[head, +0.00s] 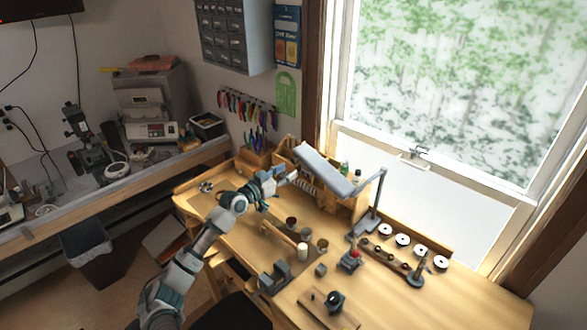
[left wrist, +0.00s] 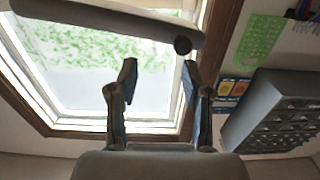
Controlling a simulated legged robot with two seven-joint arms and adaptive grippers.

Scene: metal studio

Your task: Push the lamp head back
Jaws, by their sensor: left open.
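The desk lamp stands at the back of the wooden workbench, with its long grey lamp head (head: 326,170) reaching left from a jointed stand (head: 376,205). In the left wrist view the lamp head (left wrist: 110,25) crosses the top, beyond my fingertips. My left gripper (head: 287,178) is beside the left end of the lamp head, very close to it; I cannot tell whether they touch. In the left wrist view my left gripper (left wrist: 159,75) has its two fingers apart with nothing between them. My right gripper is in neither view.
The workbench (head: 455,300) carries a mallet (head: 288,239), a small vise (head: 274,278), small cups and a rack of white spools (head: 402,240). A window (head: 460,90) is behind the lamp. A grey drawer cabinet (head: 235,35) hangs on the wall. The bench's right front is clear.

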